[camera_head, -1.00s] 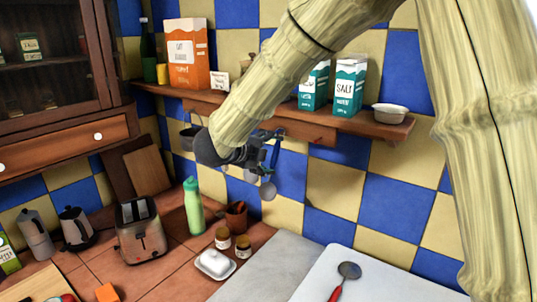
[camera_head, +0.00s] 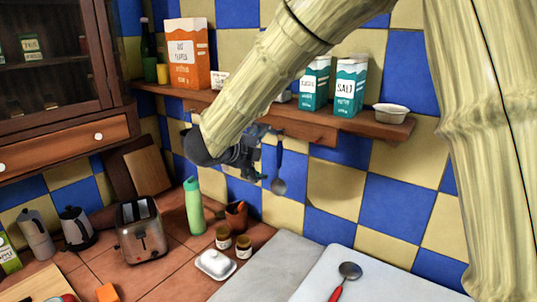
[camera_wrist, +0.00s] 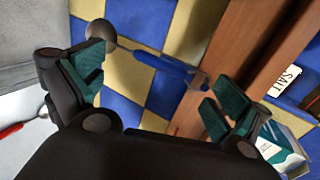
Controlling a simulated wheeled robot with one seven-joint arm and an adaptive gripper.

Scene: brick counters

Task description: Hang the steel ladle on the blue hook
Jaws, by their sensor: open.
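A ladle with a grey steel bowl (camera_head: 278,186) hangs bowl down against the tiles under the wall shelf. The wrist view shows its bowl (camera_wrist: 101,34) and a blue length of handle (camera_wrist: 160,66) running toward the shelf. The hook at its top is too small to make out, and I cannot tell its colour. My gripper (camera_head: 254,160) is just left of the ladle in the head view. In the wrist view my gripper (camera_wrist: 150,92) has its teal fingers spread wide and empty, with the ladle beyond them.
The wooden shelf (camera_head: 325,134) above holds salt cartons (camera_head: 348,88) and a white bowl (camera_head: 390,113). A red-handled utensil (camera_head: 348,271) lies on the white board (camera_head: 390,282). A green bottle (camera_head: 194,206), toaster (camera_head: 141,230), brown pot (camera_head: 237,214) and jars stand below left.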

